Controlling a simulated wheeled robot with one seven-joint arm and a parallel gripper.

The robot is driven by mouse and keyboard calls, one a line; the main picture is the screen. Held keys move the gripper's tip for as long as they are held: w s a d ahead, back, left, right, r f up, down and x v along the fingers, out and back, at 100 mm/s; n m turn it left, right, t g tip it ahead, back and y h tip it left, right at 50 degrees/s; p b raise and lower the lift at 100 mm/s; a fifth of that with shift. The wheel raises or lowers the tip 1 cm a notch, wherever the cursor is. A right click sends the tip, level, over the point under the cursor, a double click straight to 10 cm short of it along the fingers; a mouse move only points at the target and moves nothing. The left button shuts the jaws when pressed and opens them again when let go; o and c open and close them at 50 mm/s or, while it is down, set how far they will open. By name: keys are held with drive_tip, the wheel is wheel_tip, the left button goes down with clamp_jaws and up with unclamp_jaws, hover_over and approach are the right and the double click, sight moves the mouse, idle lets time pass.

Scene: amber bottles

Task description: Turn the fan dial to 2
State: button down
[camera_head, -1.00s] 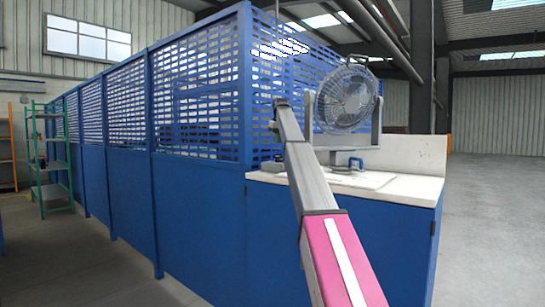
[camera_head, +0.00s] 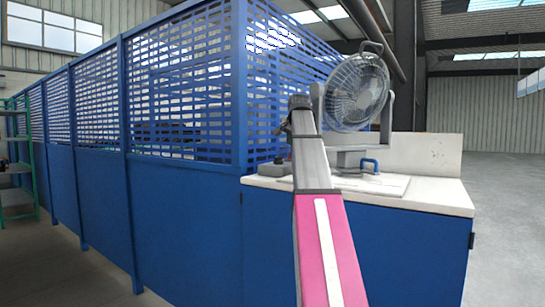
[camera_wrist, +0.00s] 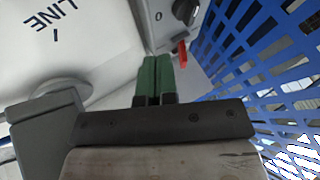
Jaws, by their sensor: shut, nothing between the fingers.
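The grey fan (camera_head: 357,92) stands in its yoke on the white worktop, just right of my arm in the head view. A small grey box (camera_head: 273,168) sits at the worktop's left, partly behind my arm. In the wrist view a black dial (camera_wrist: 186,10) shows on a grey box at the top edge. The head view hides the fingertips.
A red piece (camera_wrist: 182,53) lies just right of the fingertips. Blue slatted panels (camera_wrist: 260,45) rise close on the right. A blue clamp-like piece (camera_head: 370,166) is near the fan foot. The worktop (camera_head: 430,190) is clear at the right front.

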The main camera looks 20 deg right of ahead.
sight(279, 161)
drive_tip(key=x, duration=0.9)
drive_tip(key=shift+w+f, duration=0.2)
drive_tip(key=shift+f, duration=0.05)
drive_tip(key=shift+w+a+f, duration=0.1)
drive_tip(key=shift+w+a, duration=0.2)
drive_tip(key=shift+w, duration=0.25)
drive_tip(key=shift+w+a, duration=0.3)
drive_tip(key=shift+w, duration=0.25)
drive_tip(key=shift+w+a, duration=0.45)
drive_tip(key=shift+w, duration=0.2)
drive_tip(key=shift+a, duration=0.1)
